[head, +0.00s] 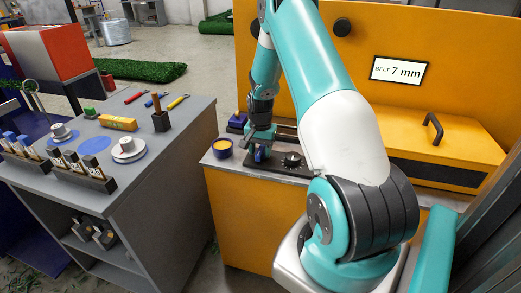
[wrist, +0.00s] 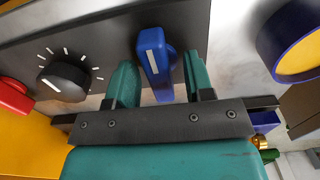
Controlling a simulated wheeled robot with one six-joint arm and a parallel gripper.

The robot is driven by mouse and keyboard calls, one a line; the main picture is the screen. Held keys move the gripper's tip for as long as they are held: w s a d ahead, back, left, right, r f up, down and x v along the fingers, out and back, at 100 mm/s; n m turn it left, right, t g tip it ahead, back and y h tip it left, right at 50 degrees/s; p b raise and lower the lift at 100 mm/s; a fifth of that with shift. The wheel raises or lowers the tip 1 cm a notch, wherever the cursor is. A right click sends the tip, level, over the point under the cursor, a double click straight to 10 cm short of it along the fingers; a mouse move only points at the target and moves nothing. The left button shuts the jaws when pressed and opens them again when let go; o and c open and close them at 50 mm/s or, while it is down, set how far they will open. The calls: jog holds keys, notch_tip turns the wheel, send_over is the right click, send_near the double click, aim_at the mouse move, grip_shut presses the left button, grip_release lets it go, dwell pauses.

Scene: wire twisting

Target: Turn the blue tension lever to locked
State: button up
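The blue tension lever (wrist: 155,62) has a white stripe on its face and stands on a dark panel (wrist: 105,40). In the wrist view it sits between the two teal fingers of my gripper (wrist: 160,74), which are apart on either side of it. A gap shows on the right side; on the left the finger is close, and I cannot tell if it touches. In the head view my gripper (head: 260,138) points down over the panel, and the blue lever (head: 261,155) shows low beside it. No lock marking is readable.
A black dial (wrist: 63,82) with white ticks and a red part (wrist: 14,95) lie left of the lever in the wrist view. A blue-rimmed bowl with yellow inside (head: 222,148) stands left of the panel. A yellow machine (head: 450,135) with a "BELT 7 mm" sign (head: 399,70) stands behind.

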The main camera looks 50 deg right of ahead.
aim_at(260, 149)
notch_tip(260, 149, up, 17)
jog(key=b, duration=0.1)
jog(key=shift+r, duration=0.2)
dwell(0.3)
dwell(0.4)
jog(key=s+a+r+n+t+y, duration=0.1)
jog(key=a+r+n, duration=0.3)
jog(key=a, duration=0.8)
jog(key=s+a+r+n, duration=0.15)
jog(key=a+n, duration=0.45)
jog(key=a, duration=0.6)
jog(key=s+a+r+n+g+y, duration=0.1)
jog(key=s+a+r+n+y, duration=0.1)
jog(key=s+a+n, duration=0.8)
jog(key=s+a+y, duration=0.1)
jog(key=s+a, duration=0.6)
jog(key=s, duration=0.1)
jog(key=shift+a+r+n, duration=0.15)
jog(key=shift+a+n, duration=0.1)
jog(key=shift+n, duration=0.05)
